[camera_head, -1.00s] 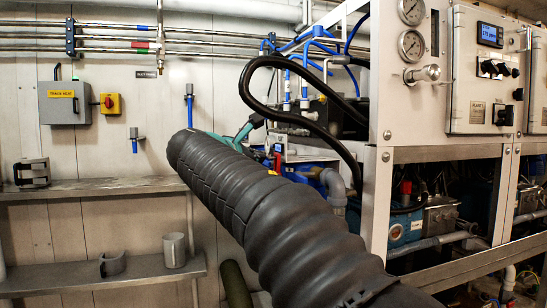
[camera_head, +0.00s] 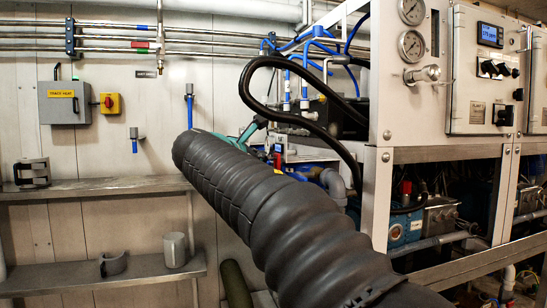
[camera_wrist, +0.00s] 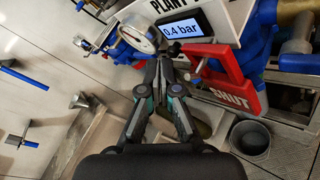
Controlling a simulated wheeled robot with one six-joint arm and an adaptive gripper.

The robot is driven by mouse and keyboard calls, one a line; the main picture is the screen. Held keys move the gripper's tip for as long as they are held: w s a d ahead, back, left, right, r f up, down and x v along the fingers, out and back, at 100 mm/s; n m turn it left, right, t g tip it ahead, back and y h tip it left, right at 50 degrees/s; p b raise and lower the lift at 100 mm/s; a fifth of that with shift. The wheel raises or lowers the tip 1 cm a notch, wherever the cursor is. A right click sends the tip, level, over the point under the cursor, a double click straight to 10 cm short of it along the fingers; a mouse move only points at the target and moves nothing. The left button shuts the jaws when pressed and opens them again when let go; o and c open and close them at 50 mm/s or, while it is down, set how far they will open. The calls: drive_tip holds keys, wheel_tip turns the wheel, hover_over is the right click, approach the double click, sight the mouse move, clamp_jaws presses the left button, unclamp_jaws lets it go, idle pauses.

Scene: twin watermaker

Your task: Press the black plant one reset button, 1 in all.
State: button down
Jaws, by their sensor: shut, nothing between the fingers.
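The white plant one control panel (camera_head: 472,60) is at the upper right in the head view, with a small display and several black knobs or buttons. One black control (camera_head: 505,115) sits low on it beside a label plate; I cannot tell which is the reset button. My gripper (camera_wrist: 164,64) shows in the wrist view with its fingers together and empty. It points toward a pressure gauge (camera_wrist: 138,38) and a white "PLANT" sign (camera_wrist: 185,8), with a display (camera_wrist: 187,30) reading 0.4 bar. No reset button is recognisable in the wrist view.
A red "SHUT" handle (camera_wrist: 228,72) is close right of my fingers. A grey cup (camera_wrist: 250,137) stands lower right. In the head view, a black hose (camera_head: 262,100) loops beside the white frame (camera_head: 377,200). Shelves (camera_head: 100,187) line the left wall.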

drive_tip(key=shift+w+d, duration=0.15)
drive_tip(key=shift+d, duration=0.3)
idle(0.6)
drive_tip(key=shift+s+a+p, duration=0.25)
drive_tip(key=shift+a+p, duration=0.15)
drive_tip(key=shift+a, duration=0.45)
drive_tip(key=a+p, duration=0.1)
drive_tip(key=a, duration=0.1)
drive_tip(key=s+a, duration=0.1)
drive_tip(key=a, duration=0.2)
drive_tip(key=shift+s+p, duration=0.2)
drive_tip(key=shift+p, duration=0.2)
drive_tip(key=shift+d, duration=0.1)
idle(0.5)
